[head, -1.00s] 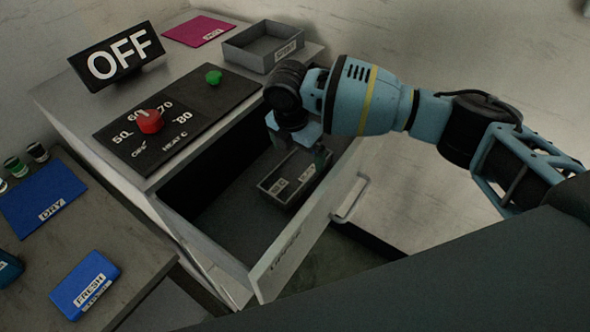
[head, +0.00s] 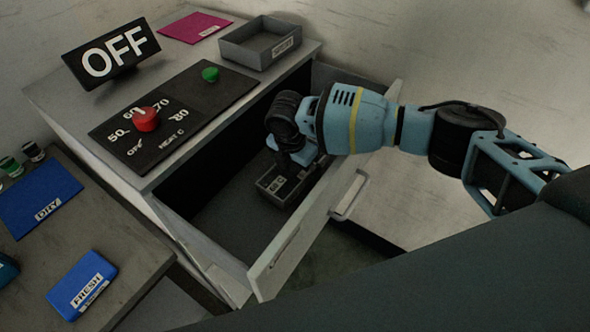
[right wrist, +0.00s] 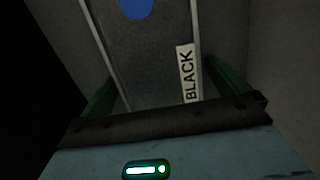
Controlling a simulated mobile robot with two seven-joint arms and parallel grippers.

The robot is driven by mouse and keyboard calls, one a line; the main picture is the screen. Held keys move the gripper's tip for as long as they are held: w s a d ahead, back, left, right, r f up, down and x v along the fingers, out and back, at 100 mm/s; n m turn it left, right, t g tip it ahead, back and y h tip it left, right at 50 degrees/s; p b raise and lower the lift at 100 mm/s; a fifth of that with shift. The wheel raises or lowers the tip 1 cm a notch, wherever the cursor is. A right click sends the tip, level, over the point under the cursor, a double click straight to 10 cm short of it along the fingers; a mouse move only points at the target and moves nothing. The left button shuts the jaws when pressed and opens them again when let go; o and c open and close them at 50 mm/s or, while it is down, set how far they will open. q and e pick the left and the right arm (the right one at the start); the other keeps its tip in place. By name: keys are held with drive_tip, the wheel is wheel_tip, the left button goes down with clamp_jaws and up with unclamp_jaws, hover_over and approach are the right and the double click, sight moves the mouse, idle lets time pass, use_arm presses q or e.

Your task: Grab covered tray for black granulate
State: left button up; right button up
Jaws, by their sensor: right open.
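A small dark grey tray (head: 275,187) with a pale label sits inside the open drawer (head: 217,228). In the right wrist view the tray (right wrist: 150,62) has a label reading BLACK. A blue round patch on it is cut off by the top edge. My right gripper (head: 300,168) reaches down into the drawer over the far part of the tray. In the right wrist view its open green fingers (right wrist: 157,98) are on either side of the tray. I cannot tell whether they touch it. My left gripper is not in view.
The drawer front with its handle (head: 349,196) stands close beside my right arm. On the cabinet top are a control panel (head: 185,105), an OFF sign (head: 110,53), a grey open tray (head: 262,42) and a magenta plate (head: 194,27). Blue DRY (head: 40,195) and FRESH (head: 82,284) items lie on the left table.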

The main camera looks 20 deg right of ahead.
drive_tip(key=c, duration=1.4)
drive_tip(key=shift+o, duration=0.2)
drive_tip(key=shift+r, duration=0.1)
drive_tip(key=shift+r, duration=0.1)
wheel_tip(320, 180, up, 10)
